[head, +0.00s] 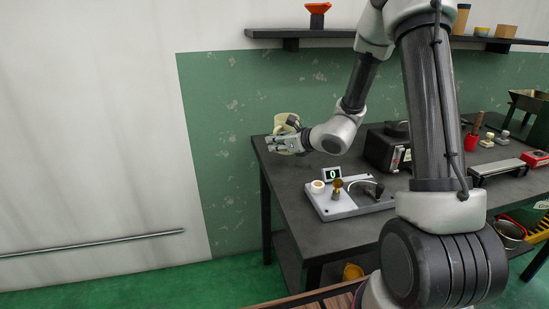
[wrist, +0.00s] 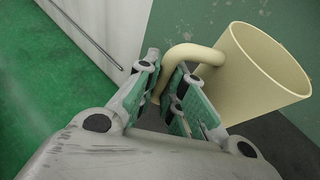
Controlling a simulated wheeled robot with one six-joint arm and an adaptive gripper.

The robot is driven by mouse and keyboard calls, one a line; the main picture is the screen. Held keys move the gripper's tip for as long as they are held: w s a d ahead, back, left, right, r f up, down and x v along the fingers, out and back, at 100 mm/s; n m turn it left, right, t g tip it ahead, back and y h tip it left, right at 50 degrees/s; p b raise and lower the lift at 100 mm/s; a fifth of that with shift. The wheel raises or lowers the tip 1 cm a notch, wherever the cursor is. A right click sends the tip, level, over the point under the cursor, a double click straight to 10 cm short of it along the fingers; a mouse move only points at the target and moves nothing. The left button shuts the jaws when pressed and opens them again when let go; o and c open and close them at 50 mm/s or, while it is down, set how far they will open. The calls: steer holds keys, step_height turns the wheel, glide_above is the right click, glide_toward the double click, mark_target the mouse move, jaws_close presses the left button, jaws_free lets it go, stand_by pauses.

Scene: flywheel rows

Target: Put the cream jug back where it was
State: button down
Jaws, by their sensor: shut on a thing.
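The cream jug (wrist: 262,72) is large in the wrist view, at the right, with its open mouth facing up and to the right. My gripper (wrist: 172,98) is shut on the jug's curved handle, which passes between the green finger pads. In the head view the jug (head: 286,121) shows partly behind my gripper (head: 284,143), at the far left corner of the dark table (head: 335,232). The jug's base is hidden in the head view, so I cannot tell whether it touches the table top.
A grey board (head: 345,205) with a small display (head: 331,174), a white cup (head: 318,187) and a brass piece (head: 337,188) lies on the table. A dark box (head: 386,147) stands behind my arm. A wall shelf (head: 330,33) runs above. The floor left of the table is clear.

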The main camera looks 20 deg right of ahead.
steer(key=shift+f, duration=2.6)
steer(key=shift+f, duration=0.1)
steer(key=c, duration=1.5)
jaws_free()
